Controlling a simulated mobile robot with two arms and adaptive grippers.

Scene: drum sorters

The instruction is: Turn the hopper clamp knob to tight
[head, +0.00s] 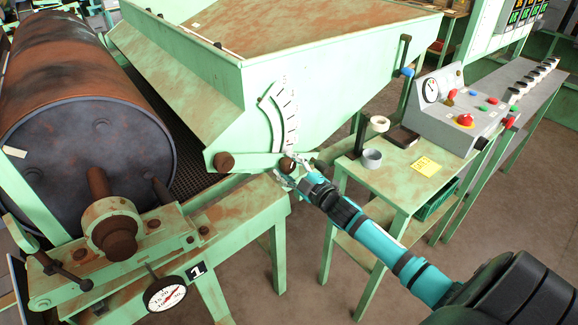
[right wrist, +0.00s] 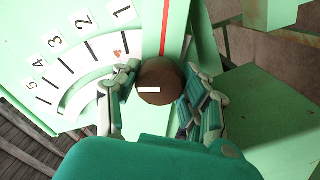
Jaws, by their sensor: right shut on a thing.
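The hopper clamp knob (right wrist: 160,82) is round and brown with a white mark on its face. In the head view the knob (head: 287,164) sits at the right end of a green arm below a curved scale. My right gripper (head: 286,172) reaches it from the lower right. In the right wrist view the fingers of my right gripper (right wrist: 158,95) stand on both sides of the knob, shut on it. The numbered scale (right wrist: 75,65) lies to its left, and a red line runs above the knob. My left gripper is not in view.
The green hopper (head: 230,90) rises behind the knob. A large rusty drum (head: 85,110) stands at the left, with a dial gauge (head: 165,294) in front. A small green table (head: 390,180) with tape rolls and a control box (head: 460,110) stand to the right.

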